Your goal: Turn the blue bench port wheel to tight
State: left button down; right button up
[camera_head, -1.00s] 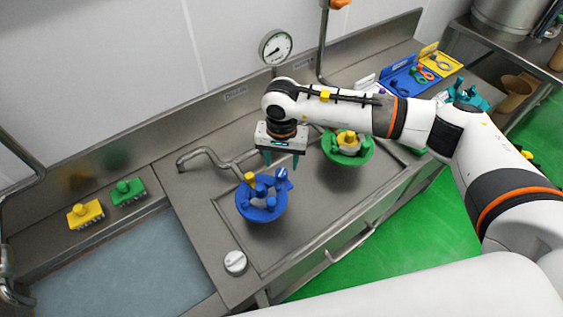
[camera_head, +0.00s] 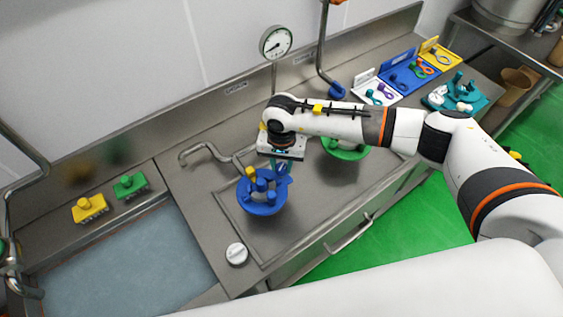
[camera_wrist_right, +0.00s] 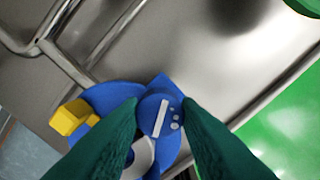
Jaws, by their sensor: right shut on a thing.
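The blue bench port (camera_head: 262,203) is a round blue bowl-like fitting on the steel bench in the head view, with a yellow piece on its left. Its small blue wheel (camera_wrist_right: 161,116), with a white bar mark and white dots, shows in the wrist view at the port's edge. My right gripper (camera_head: 281,168) has come down at the port's right side. In the wrist view its green fingers (camera_wrist_right: 160,104) are shut on the blue wheel, one on each side. The fingers partly cover the port. My left gripper is not in view.
A green port (camera_head: 345,153) stands behind my right wrist. A bent steel pipe (camera_head: 205,150) lies left of the blue port, and a white knob (camera_head: 237,254) is in front. A dial gauge (camera_head: 275,42) stands behind. Yellow (camera_head: 88,207) and green brushes (camera_head: 130,186) lie left.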

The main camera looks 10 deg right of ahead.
aim_at(282, 166)
jog(key=shift+f+m+b, duration=0.15)
jog(key=shift+m+b, duration=0.25)
jog(key=shift+b, duration=0.4)
jog(key=m+b, duration=1.5)
jog(key=b, duration=0.2)
jog(key=m+b, duration=0.3)
jog(key=m, duration=0.1)
jog(key=shift+r+m+b, duration=0.15)
jog(key=shift+m+b, duration=0.5)
jog(key=shift+m, duration=0.35)
jog(key=shift+r+m+b, duration=0.1)
jog(key=shift+m+b, duration=0.55)
jog(key=shift+m, duration=0.35)
jog(key=o, duration=1)
notch_tip(282, 166, up, 12)
jog(key=shift+b, duration=0.6)
